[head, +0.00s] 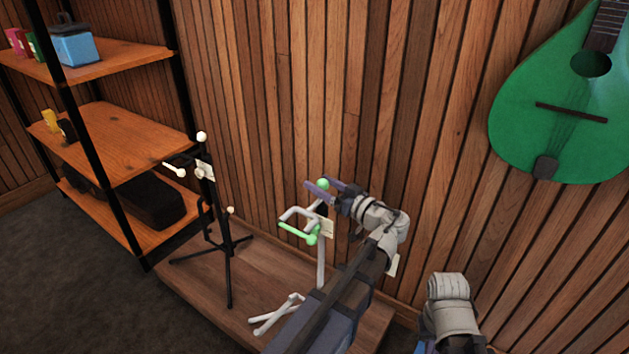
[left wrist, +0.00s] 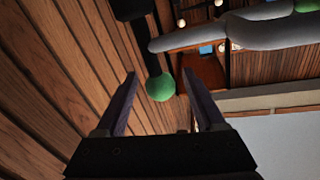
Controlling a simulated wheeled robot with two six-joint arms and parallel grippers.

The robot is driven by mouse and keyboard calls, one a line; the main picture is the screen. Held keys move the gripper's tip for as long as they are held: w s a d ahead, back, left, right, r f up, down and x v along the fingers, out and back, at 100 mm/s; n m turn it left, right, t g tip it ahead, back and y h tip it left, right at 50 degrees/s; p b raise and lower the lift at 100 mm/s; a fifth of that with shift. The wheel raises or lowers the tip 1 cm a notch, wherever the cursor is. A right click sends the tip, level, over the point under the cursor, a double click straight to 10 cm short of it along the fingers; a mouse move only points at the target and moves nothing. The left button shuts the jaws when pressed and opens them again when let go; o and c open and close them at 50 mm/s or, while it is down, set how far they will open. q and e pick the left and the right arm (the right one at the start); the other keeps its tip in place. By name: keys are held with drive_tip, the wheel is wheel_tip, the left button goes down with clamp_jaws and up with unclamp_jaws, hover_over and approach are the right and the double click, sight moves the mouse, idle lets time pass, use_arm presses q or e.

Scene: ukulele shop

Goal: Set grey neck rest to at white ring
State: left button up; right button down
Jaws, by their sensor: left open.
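A light grey stand (head: 320,262) with a U-shaped grey yoke (head: 296,216) stands on the low wooden platform. A green bar end and ball show on the yoke, and a pale tag hangs beside it. A green ball (head: 322,184) tops a short dark piece above the yoke. My left gripper (head: 317,187) is open around this ball. In the left wrist view the ball (left wrist: 160,88) lies between the open fingers (left wrist: 158,76), with no clear contact. The grey yoke arms (left wrist: 200,35) also show there. I cannot make out a white ring. My right gripper is out of view.
A black stand (head: 226,257) with white ball tips stands on the platform (head: 190,274) to the left. Wooden shelves (head: 120,140) stand at far left.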

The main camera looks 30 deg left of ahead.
use_arm(q)
drive_tip(key=shift+x, duration=1.4)
clamp_jaws()
idle(0.5)
